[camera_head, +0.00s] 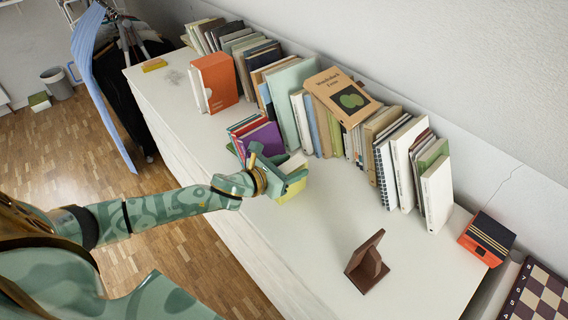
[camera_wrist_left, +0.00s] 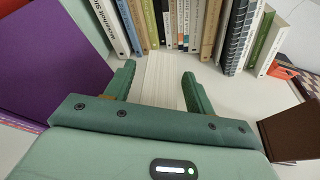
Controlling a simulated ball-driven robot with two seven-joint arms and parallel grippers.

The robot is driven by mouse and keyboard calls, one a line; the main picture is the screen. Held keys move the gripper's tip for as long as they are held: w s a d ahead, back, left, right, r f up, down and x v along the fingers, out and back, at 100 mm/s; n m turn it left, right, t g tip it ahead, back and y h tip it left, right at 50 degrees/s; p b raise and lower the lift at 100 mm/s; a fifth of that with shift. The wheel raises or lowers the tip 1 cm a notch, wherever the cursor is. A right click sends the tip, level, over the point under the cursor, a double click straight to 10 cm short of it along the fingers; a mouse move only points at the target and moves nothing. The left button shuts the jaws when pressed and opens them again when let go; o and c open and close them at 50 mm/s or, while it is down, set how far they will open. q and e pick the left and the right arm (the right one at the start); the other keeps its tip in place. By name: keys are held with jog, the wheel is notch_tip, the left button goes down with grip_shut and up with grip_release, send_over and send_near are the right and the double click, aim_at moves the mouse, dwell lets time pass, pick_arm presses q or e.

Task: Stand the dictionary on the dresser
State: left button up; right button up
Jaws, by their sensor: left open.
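The white dresser (camera_head: 330,225) carries rows of books along the wall. My left gripper (camera_head: 281,166) is open over the dresser, to the right of a purple book (camera_head: 264,139). In the left wrist view, a block of pale pages (camera_wrist_left: 163,80) lies between the open fingers (camera_wrist_left: 158,72), with no clear grip on it. In the head view, a book with a yellow-green cover (camera_head: 291,193) shows under the gripper, mostly hidden. I cannot read its title, so I cannot tell whether it is the dictionary. My right gripper is not in view.
A tan book (camera_head: 341,93) lies tilted on top of the back row. A brown bookend (camera_head: 367,262) stands at the front right. An orange-and-black box (camera_head: 487,238) and a chessboard (camera_head: 540,295) are at the right. The dresser top between gripper and bookend is clear.

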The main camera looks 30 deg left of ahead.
pick_arm(q)
jog(key=p+v, duration=0.1)
jog(key=v, duration=1.1)
jog(key=shift+r+p, duration=0.15)
jog(key=shift+p, duration=0.2)
